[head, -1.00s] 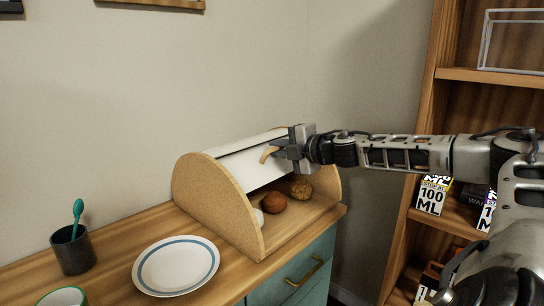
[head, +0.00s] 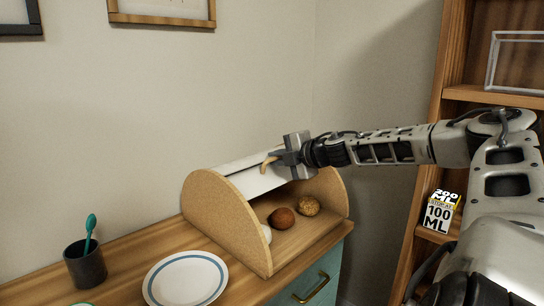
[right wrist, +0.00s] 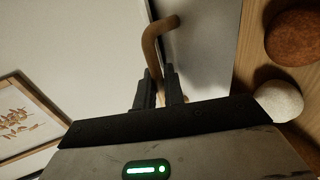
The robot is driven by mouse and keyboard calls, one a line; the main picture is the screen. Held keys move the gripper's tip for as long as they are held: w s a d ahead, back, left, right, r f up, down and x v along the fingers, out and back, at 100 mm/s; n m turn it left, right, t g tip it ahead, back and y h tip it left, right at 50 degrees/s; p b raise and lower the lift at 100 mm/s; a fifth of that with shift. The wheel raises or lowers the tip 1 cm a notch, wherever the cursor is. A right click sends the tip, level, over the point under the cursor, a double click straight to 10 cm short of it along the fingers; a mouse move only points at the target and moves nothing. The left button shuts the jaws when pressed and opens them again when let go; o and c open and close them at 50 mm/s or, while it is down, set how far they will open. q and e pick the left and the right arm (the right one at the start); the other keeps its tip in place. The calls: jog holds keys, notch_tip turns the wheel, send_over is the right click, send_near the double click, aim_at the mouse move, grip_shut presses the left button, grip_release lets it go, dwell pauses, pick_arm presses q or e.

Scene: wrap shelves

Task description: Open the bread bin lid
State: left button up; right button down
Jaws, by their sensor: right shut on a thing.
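The bread bin (head: 228,228) stands on the wooden counter, with curved tan side panels. Its white lid (head: 258,182) is raised, and the front of the bin is open below it. The lid's tan curved handle (head: 268,162) is at my right gripper (head: 280,158), which is shut on it. In the right wrist view the handle (right wrist: 153,45) rises from between the fingers (right wrist: 160,88). Inside the bin are a brown roll (head: 282,218), a seeded roll (head: 308,206) and a pale roll (head: 266,234), partly hidden by the side panel. My left gripper is out of view.
A white plate with a blue ring (head: 186,279) and a dark cup (head: 85,266) holding a teal utensil stand left of the bin. A wooden shelf (head: 424,190) with boxes is at the right. The wall is close behind the bin.

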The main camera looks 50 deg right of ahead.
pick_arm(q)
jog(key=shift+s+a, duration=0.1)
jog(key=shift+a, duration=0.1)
pick_arm(e)
jog(key=shift+w+d+r, duration=0.15)
jog(key=shift+w, duration=0.05)
jog(key=c, duration=1.6)
grip_release()
jog(key=shift+s, duration=0.1)
jog(key=shift+s+a+r+b, duration=0.2)
jog(key=shift+s+b, duration=0.1)
jog(key=shift+s, duration=0.25)
pick_arm(q)
jog(key=b, duration=0.2)
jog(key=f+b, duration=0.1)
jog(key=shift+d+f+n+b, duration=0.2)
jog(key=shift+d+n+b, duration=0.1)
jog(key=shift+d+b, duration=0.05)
pick_arm(e)
jog(key=v, duration=1.4)
jog(key=shift+s+r, duration=0.25)
jog(key=shift+s, duration=0.05)
